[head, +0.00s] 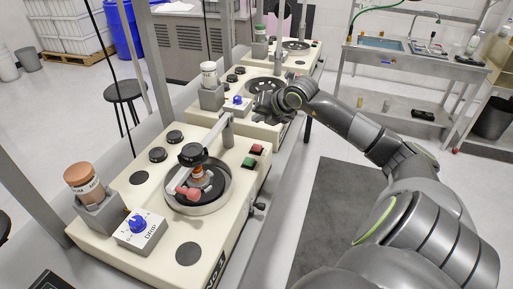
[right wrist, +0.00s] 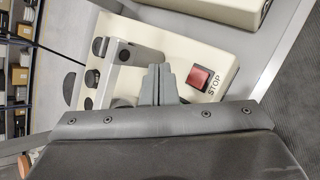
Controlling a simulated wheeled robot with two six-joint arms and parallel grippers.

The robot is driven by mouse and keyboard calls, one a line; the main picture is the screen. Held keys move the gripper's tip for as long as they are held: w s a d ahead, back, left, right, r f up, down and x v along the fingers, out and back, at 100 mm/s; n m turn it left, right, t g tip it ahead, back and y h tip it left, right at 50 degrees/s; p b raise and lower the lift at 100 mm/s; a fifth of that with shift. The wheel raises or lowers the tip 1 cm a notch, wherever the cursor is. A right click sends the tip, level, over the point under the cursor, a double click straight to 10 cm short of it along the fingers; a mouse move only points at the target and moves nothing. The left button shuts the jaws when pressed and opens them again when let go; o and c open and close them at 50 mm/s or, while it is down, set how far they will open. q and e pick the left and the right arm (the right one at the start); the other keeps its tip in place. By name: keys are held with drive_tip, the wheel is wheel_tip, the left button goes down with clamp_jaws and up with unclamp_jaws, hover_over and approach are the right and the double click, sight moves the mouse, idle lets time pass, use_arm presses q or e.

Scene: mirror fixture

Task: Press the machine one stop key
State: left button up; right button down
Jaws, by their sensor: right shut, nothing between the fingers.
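In the head view my right gripper (head: 268,108) is over the right side of the middle cream machine (head: 195,113). In the right wrist view my right gripper (right wrist: 160,80) has its fingers together, with nothing between them. A square red key (right wrist: 200,77) marked STOP is just right of the fingertips, on a cream machine top. The fingers look apart from it; their height above it is hard to tell. In the head view the nearest machine (head: 225,225) has a red key (head: 257,149) and a green key (head: 248,162) at its right edge. My left gripper is not in view.
The nearest machine carries a round bowl (head: 198,187) under a metal arm, a blue knob (head: 138,224) and a brown-capped jar (head: 84,181). A third machine (head: 308,54) stands farther back. Grey uprights rise along the bench. A steel sink table (head: 390,55) is at the right.

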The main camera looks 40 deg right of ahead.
drive_tip(key=b, duration=0.4)
hover_over(259, 148)
wheel_tip(259, 148, down, 7)
drive_tip(key=shift+f, duration=0.1)
drive_tip(key=shift+f+b, duration=0.5)
idle(1.3)
drive_tip(key=shift+f+b, duration=0.85)
drive_tip(key=shift+f, duration=0.05)
idle(0.6)
drive_tip(key=shift+r, duration=0.1)
drive_tip(key=shift+r+p, duration=0.55)
drive_tip(key=shift+r, duration=0.25)
